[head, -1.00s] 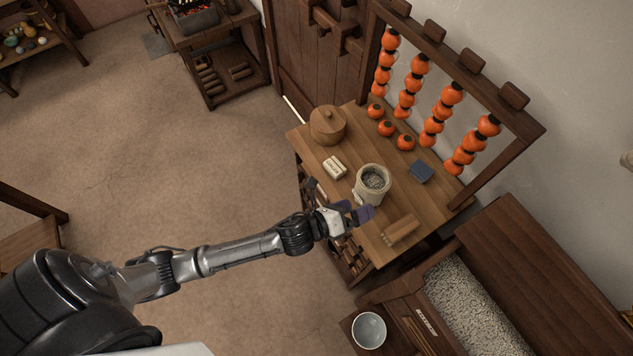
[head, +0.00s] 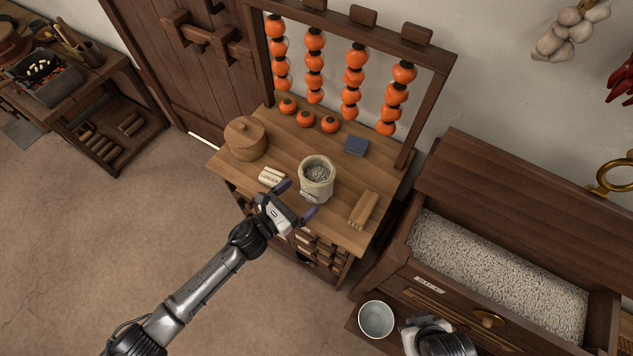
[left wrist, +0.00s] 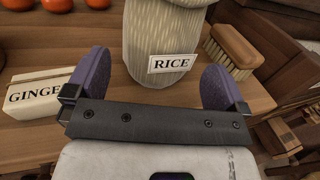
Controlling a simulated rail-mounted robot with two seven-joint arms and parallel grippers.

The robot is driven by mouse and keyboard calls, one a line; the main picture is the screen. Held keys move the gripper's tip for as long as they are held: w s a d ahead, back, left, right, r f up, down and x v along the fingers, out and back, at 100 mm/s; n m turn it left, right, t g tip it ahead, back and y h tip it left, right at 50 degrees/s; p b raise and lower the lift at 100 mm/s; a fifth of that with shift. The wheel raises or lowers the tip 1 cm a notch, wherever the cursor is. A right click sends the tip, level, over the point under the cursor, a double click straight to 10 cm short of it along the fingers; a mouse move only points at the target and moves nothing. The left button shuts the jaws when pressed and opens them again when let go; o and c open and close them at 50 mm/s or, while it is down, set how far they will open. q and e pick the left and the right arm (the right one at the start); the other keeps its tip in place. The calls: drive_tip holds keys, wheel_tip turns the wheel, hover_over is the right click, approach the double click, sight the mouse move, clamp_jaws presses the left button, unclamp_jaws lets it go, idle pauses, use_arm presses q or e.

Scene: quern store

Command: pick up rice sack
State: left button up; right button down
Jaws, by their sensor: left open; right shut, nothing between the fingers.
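The rice sack (head: 317,177) is a small pale sack with an open top showing grain, upright on the wooden table (head: 225,165). In the left wrist view the sack (left wrist: 160,35) carries a white label reading RICE. My left gripper (head: 297,199) is open at the near side of the sack. In the left wrist view its purple fingers (left wrist: 157,82) are spread, with the sack's lower part just ahead of and between them. I cannot tell whether they touch it. My right gripper (head: 408,327) is partly in view at the bottom, near a bowl, shut and empty.
A ginger packet (head: 271,177) lies left of the sack, a brush (head: 363,209) right of it. A round lidded box (head: 246,140), a dark blue block (head: 356,146) and persimmons (head: 305,119) are behind. A bowl (head: 376,319) stands before the open grain chest (head: 470,250).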

sight(328, 174)
use_arm(q)
drive_tip(key=shift+x, duration=3.1)
drive_tip(key=shift+c, duration=0.3)
drive_tip(key=c, duration=0.6)
